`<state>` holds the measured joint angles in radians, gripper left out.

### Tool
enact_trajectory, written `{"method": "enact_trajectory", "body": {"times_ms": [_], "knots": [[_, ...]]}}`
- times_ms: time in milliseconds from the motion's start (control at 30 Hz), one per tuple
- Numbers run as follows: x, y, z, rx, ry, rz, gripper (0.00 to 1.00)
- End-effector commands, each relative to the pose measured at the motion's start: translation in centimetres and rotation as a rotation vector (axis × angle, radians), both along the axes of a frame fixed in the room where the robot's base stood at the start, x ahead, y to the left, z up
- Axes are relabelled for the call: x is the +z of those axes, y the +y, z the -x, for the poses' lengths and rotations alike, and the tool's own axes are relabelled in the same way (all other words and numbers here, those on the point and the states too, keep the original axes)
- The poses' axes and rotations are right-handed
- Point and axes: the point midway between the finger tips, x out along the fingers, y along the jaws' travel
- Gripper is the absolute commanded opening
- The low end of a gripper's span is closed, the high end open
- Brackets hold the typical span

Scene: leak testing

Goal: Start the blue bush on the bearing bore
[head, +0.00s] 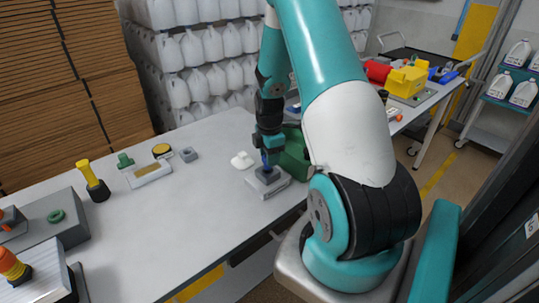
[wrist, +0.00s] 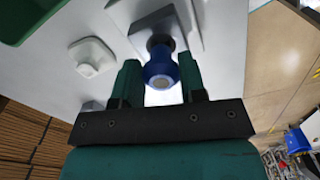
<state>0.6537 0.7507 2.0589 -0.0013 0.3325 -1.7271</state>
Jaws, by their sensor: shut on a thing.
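My gripper (head: 267,149) points down over the bearing block (head: 268,182), a grey block on the near right part of the table. It is shut on the blue bush (head: 265,160). In the wrist view the blue bush (wrist: 160,66) sits between my two green fingers (wrist: 160,75), with its round end towards the camera. Its far end is over the dark area of the grey bearing block (wrist: 138,38). The bore is mostly hidden by the bush, and I cannot tell whether the bush has entered it.
A white part (head: 242,160) lies just left of the block, and a green bin (head: 294,153) stands close on the right. A grey square part (head: 189,154), a yellow-handled tool (head: 93,181) and a grey fixture (head: 50,222) are farther left. The table's middle is clear.

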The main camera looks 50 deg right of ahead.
Motion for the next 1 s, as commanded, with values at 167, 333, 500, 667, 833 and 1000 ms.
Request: {"method": "enact_trajectory", "body": {"times_ms": [167, 333, 500, 667, 833, 1000], "knots": [[-0.7, 0.0, 0.0, 0.000, 0.000, 0.000, 0.00], [-1.2, 0.0, 0.0, 0.000, 0.000, 0.000, 0.00], [-1.7, 0.0, 0.0, 0.000, -0.001, 0.000, 0.00], [-2.2, 0.0, 0.0, 0.000, -0.001, 0.000, 0.00], [-2.0, 0.0, 0.0, 0.000, -0.001, 0.000, 0.00], [-1.4, 0.0, 0.0, 0.000, -0.001, 0.000, 0.00]]}}
